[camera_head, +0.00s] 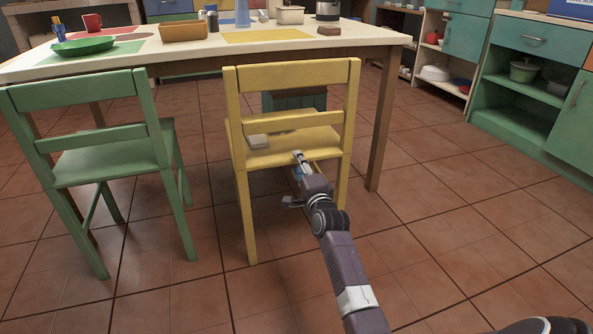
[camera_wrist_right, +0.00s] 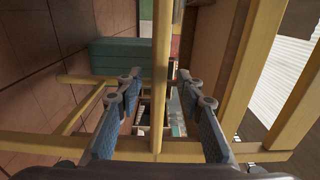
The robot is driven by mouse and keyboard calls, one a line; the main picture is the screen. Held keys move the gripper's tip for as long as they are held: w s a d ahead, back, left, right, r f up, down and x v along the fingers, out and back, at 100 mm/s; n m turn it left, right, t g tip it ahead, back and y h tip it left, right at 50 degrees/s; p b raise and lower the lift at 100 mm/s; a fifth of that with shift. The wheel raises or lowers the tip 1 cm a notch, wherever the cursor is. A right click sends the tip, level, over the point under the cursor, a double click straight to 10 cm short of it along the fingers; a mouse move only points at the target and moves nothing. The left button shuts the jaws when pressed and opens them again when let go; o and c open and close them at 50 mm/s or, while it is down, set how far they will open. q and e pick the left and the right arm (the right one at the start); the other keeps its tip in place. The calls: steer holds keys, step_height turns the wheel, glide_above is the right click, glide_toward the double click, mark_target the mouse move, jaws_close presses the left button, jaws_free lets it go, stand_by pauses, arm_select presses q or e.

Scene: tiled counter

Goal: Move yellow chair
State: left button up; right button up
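The yellow chair (camera_head: 291,76) stands at the table's near side with its backrest toward me. My right gripper (camera_head: 299,168) is behind it, low at the rear edge of the seat, below the backrest slats and between the rear legs. In the right wrist view the right gripper (camera_wrist_right: 158,82) has its two fingers apart, with a yellow bar (camera_wrist_right: 161,60) of the chair running between them. A gap shows on both sides of the bar. Which bar it is, I cannot tell. My left gripper is not in view.
A green chair (camera_head: 95,130) stands left of the yellow one. The table (camera_head: 350,42) carries a green plate (camera_head: 84,46), a brown tray (camera_head: 184,31) and other items. Its right leg (camera_head: 383,120) is close to the yellow chair. Tiled floor on the right (camera_head: 470,210) is clear.

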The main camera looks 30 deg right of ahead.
mark_target(282, 151)
steer(key=shift+b+x, duration=0.6)
steer(key=shift+x, duration=1.05)
jaws_close()
